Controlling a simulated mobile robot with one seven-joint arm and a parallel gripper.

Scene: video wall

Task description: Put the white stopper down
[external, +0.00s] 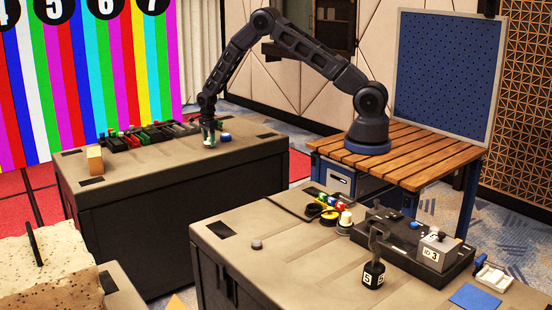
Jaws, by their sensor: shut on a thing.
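A small greenish and dark upright thing (209,141) shows directly below the fingertips. I cannot tell whether it touches what I hold.
A blue piece (225,137) lies just right of the gripper. A dark rack of coloured parts (150,135) stands to its left, and a tan block (95,159) farther left. The case's front top is clear. The nearer case holds a black bottle (373,274) and a black device (415,250).

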